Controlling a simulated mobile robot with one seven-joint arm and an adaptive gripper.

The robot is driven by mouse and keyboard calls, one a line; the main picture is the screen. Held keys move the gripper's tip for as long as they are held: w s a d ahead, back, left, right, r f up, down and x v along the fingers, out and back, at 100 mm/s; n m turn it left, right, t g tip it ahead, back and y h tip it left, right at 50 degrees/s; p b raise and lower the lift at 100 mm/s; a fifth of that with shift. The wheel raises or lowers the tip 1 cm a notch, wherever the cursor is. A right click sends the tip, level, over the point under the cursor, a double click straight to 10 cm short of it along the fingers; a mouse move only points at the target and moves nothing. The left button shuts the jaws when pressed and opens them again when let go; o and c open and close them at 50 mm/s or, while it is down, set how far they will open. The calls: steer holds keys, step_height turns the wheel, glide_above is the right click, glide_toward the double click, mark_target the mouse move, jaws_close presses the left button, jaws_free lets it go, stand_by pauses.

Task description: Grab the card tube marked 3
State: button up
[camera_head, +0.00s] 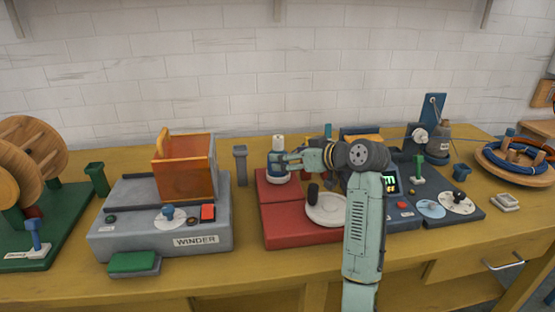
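A grey upright post or tube (240,165) stands to the left of the red base. No mark 3 is legible anywhere.
A grey machine labelled WINDER (165,243) with an orange box (186,168) stands left of the red base (288,226). A white disc (325,212) and black knob (313,193) lie close below my arm. Dark control panels (402,213) stand at right. The yellow bench's front strip (215,275) is clear.

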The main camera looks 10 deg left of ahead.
steer(key=p+x, duration=0.2)
steer(key=x, duration=0.3)
steer(key=shift+r, duration=0.1)
steer(key=shift+w+a+f, duration=0.3)
steer(key=shift+a, duration=0.1)
steer(key=shift+c, duration=0.5)
steer(key=c, duration=1)
steer(key=shift+r, duration=0.1)
steer(key=shift+c, duration=0.2)
